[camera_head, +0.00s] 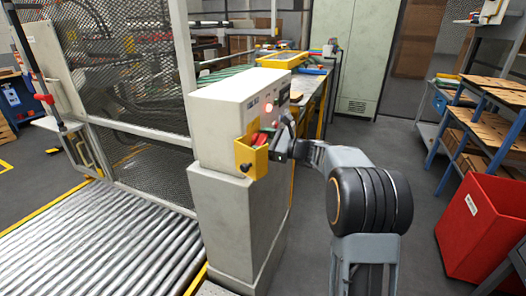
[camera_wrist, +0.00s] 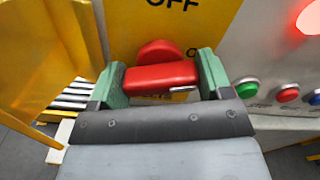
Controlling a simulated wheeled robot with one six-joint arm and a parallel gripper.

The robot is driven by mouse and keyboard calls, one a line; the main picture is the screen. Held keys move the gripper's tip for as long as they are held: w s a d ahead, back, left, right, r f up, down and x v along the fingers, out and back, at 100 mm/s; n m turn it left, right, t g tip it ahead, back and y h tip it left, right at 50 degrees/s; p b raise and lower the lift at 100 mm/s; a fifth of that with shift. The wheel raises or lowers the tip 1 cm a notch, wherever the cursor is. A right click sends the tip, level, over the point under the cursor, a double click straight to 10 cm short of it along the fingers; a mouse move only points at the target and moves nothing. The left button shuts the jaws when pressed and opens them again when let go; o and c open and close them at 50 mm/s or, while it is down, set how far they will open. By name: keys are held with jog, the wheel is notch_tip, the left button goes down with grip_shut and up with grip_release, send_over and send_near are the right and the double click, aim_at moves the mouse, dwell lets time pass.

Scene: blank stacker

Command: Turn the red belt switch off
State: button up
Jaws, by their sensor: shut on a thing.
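The red belt switch (camera_wrist: 160,77) is a red handle with a rounded red hub behind it, on a yellow plate (camera_wrist: 126,38). In the wrist view the handle lies nearly level, below the printed word OFF. My gripper (camera_wrist: 162,72) has its green-padded fingers at the two ends of the handle and is shut on it. In the head view the red switch (camera_head: 261,138) shows in a yellow housing (camera_head: 250,157) on the front of a grey control box. My gripper (camera_head: 279,143) reaches it from the right and partly hides it.
The control box (camera_head: 216,113) stands on a grey pedestal (camera_head: 228,215). Green, red and blue buttons and a lit red lamp (camera_wrist: 309,19) sit right of the switch. A yellow guard wall (camera_wrist: 40,60) is close on the left. A roller conveyor (camera_head: 110,240) lies left; a red bin (camera_head: 485,225) stands right.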

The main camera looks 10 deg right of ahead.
jog(key=n+b, duration=0.2)
jog(key=b, duration=0.1)
jog(key=n+b, duration=0.3)
jog(key=f+n+b, duration=0.1)
jog(key=n+b, duration=0.1)
jog(key=b, duration=0.1)
jog(key=n+b, duration=0.3)
jog(key=shift+n+b, duration=0.3)
jog(key=shift+n, duration=0.1)
jog(key=shift+r+n+b, duration=0.2)
jog(key=shift+n+b, duration=1.1)
jog(key=shift+n, duration=0.2)
jog(key=o, duration=0.6)
jog(key=shift+s+a+r, duration=0.1)
jog(key=shift+o, duration=0.2)
jog(key=v, duration=1.4)
